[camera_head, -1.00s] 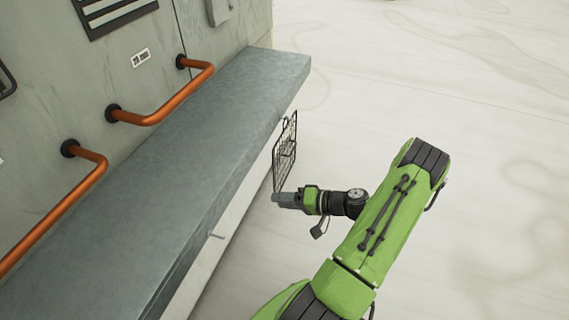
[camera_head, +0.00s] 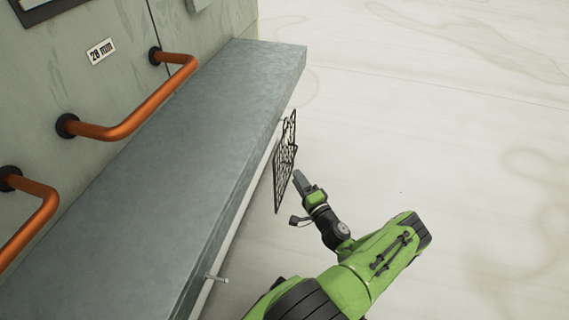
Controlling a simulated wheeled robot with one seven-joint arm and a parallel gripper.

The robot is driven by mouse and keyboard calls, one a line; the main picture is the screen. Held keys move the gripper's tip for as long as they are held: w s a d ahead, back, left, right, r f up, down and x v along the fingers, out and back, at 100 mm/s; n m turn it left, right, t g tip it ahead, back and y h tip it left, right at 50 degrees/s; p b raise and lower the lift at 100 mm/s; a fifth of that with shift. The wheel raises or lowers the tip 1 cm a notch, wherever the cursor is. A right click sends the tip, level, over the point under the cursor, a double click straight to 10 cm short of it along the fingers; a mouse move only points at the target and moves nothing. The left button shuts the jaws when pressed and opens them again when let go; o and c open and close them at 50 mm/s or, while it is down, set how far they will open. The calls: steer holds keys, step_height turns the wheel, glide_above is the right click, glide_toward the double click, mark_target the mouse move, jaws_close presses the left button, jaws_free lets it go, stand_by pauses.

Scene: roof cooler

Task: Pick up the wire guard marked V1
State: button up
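A dark wire guard (camera_head: 284,172) hangs upright along the outer side of the grey ledge, near its far end. No V1 marking can be read on it from here. My gripper (camera_head: 298,175) is just to the right of the guard, with its grey fingers pointing up and left toward it. The fingers look very near the guard, but I cannot tell whether they touch it. They are too small and seen too much from the side to show whether they are open or shut.
The grey ledge (camera_head: 190,170) runs along the cabinet wall. Orange pipes (camera_head: 135,115) bend out of the wall over it. A small peg (camera_head: 216,278) sticks out below the ledge's near edge. The pale floor at right is clear.

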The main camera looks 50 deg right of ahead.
steer(key=b+x, duration=0.2)
steer(key=x, duration=0.4)
steer(key=shift+s, duration=0.1)
jaws_close()
stand_by(1.1)
